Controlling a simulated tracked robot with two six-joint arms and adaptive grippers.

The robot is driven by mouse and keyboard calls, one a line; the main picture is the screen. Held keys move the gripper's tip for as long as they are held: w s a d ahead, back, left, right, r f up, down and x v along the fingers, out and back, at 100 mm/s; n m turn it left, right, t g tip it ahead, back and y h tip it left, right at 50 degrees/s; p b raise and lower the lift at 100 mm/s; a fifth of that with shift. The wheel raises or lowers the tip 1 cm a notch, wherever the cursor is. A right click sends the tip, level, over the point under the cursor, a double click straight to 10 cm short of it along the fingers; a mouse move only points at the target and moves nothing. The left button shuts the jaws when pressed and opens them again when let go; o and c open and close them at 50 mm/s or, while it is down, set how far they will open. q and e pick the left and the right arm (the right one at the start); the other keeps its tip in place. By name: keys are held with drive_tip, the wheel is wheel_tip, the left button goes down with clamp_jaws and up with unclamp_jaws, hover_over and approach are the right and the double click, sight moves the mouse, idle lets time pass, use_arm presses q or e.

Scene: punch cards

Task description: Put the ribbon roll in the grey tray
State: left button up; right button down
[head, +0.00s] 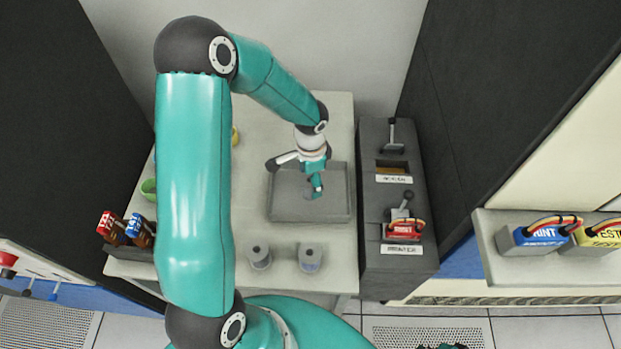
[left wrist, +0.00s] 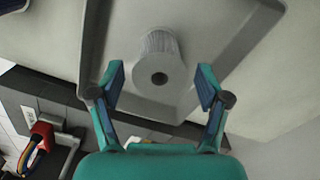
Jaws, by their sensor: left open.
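The grey tray (head: 283,213) lies on the pale table; its floor and rim also fill much of the left wrist view (left wrist: 112,40). A grey ribbon roll with ribbed sides and a dark centre hole (left wrist: 160,68) appears upright inside the tray in the left wrist view. My left gripper (head: 316,192) is over the tray in the head view and hides the roll there. In the left wrist view its two fingers (left wrist: 160,88) are spread either side of the roll, with gaps to it. The gripper is open and empty.
Two grey spools (head: 259,257) (head: 310,258) stand in front of the tray. A dark unit with levers and a red plug (head: 404,231) borders the table's right. Red and blue plugs (head: 125,230) sit at left. My left arm hides much of the left table.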

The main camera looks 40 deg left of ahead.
use_arm(q)
wheel_tip(320, 180, up, 12)
drive_tip(key=shift+f, duration=0.25)
idle(0.6)
